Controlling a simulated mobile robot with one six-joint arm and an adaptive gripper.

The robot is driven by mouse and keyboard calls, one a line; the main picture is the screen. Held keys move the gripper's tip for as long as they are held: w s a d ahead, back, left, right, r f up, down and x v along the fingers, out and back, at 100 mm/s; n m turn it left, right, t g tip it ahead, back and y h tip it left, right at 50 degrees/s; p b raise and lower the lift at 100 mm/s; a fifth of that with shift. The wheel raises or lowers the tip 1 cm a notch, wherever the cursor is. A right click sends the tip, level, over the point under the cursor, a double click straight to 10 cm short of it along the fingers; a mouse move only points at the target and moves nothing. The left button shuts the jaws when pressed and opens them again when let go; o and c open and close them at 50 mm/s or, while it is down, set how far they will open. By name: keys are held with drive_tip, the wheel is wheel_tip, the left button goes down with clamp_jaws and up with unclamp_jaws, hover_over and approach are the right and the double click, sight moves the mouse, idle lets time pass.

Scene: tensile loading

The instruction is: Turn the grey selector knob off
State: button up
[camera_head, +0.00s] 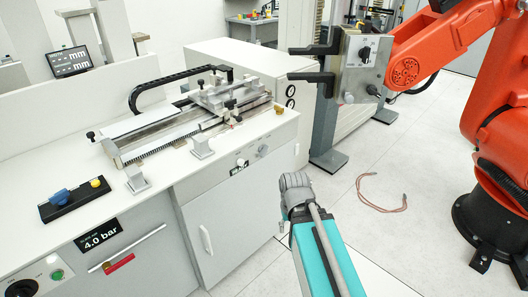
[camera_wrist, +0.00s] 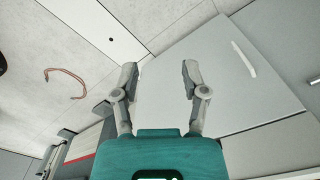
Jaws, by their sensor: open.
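No knob is clear there.
The cabinet door has a white handle (camera_head: 206,240). An orange robot arm (camera_head: 435,45) holds a metal box at the right. A reddish cable (camera_head: 382,204) lies on the floor. The floor around it is open.

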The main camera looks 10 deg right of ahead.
drive_tip(key=o, duration=0.3)
drive_tip(key=shift+w, duration=0.1)
drive_tip(key=shift+o, duration=1.1)
drive_tip(key=shift+w+a+f, duration=0.1)
drive_tip(key=shift+w+f, duration=0.05)
drive_tip(key=shift+w, duration=0.05)
drive_tip(key=shift+o, duration=0.4)
drive_tip(key=w+a+f+m+t+y+b, duration=0.2)
drive_tip(key=w+a+f+m+y+b, duration=0.1)
drive_tip(key=w+b, duration=0.3)
drive_tip(key=shift+w+a+f+y, duration=0.45)
drive_tip(key=shift+w+f, duration=0.25)
drive_tip(key=shift+w, duration=0.4)
drive_tip(key=m+t+y+b, duration=0.7)
drive_tip(key=m+t+b, duration=0.6)
drive_tip(key=m+b, duration=0.35)
approach(266, 152)
drive_tip(key=v, duration=0.3)
drive_tip(key=shift+w+r+p, duration=0.15)
drive_tip(key=shift+r+p, duration=0.15)
drive_tip(key=shift+p, duration=0.1)
drive_tip(key=shift+w, duration=0.15)
drive_tip(key=x, duration=1.3)
drive_tip(key=shift+w+a+f, duration=0.2)
drive_tip(key=shift+a+f, duration=0.1)
drive_tip(key=shift+f, duration=0.05)
